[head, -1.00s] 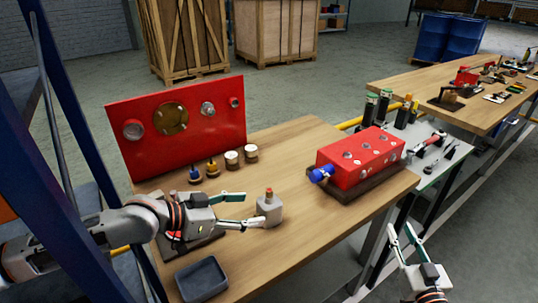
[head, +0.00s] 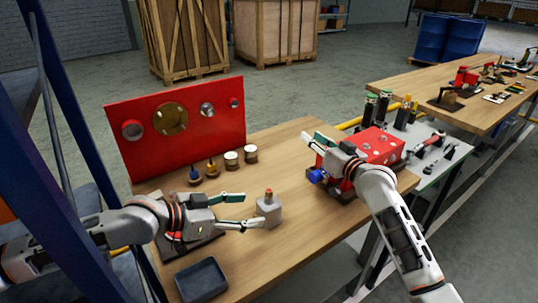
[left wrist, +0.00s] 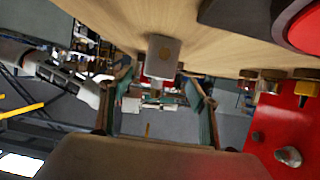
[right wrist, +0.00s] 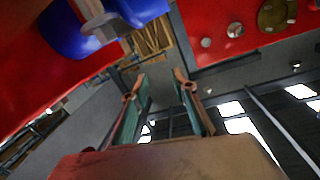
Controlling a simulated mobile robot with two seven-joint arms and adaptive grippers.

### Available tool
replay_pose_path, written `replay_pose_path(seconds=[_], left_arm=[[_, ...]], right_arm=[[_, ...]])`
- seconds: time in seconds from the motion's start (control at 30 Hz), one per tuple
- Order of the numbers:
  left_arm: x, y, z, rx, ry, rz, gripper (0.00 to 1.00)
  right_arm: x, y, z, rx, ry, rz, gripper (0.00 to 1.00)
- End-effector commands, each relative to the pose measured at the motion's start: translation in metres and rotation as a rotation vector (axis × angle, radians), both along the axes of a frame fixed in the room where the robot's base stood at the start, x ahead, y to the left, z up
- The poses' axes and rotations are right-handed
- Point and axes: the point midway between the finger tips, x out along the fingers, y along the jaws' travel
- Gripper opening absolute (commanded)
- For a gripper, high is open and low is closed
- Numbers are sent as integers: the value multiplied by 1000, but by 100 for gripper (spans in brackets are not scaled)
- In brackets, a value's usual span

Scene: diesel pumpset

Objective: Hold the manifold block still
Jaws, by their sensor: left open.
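The manifold block (head: 385,150) is a red block with round ports on a dark base, at the right end of the wooden table. A blue fitting (head: 316,176) is on its left end. My right gripper (head: 311,138) is open above the block's left end, and my right arm hides part of the block. In the right wrist view the red block (right wrist: 45,70) and blue fitting (right wrist: 75,32) lie to the upper left, outside the open fingers (right wrist: 160,85). My left gripper (head: 250,208) is open and empty, close to a grey bottle (head: 268,210).
A red panel (head: 185,150) stands at the table's back left, with several small fittings before it. A dark tray (head: 202,280) lies at the front left. A tool bench (head: 440,160) adjoins on the right.

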Motion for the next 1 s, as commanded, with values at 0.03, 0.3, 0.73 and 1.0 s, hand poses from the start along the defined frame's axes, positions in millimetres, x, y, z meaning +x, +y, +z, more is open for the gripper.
replay_pose_path(seconds=[0.03,0.3,0.73,1.0], left_arm=[[0,0,0,0,0,0,61],[0,0,0,0,0,0,61],[0,0,0,0,0,0,61],[0,0,0,0,0,0,61]], right_arm=[[1,29,6,-37,16,64,28],[-36,167,13,-339,105,464,28],[-140,234,8,-1067,128,1110,28],[-166,182,29,-1518,133,1419,28]])
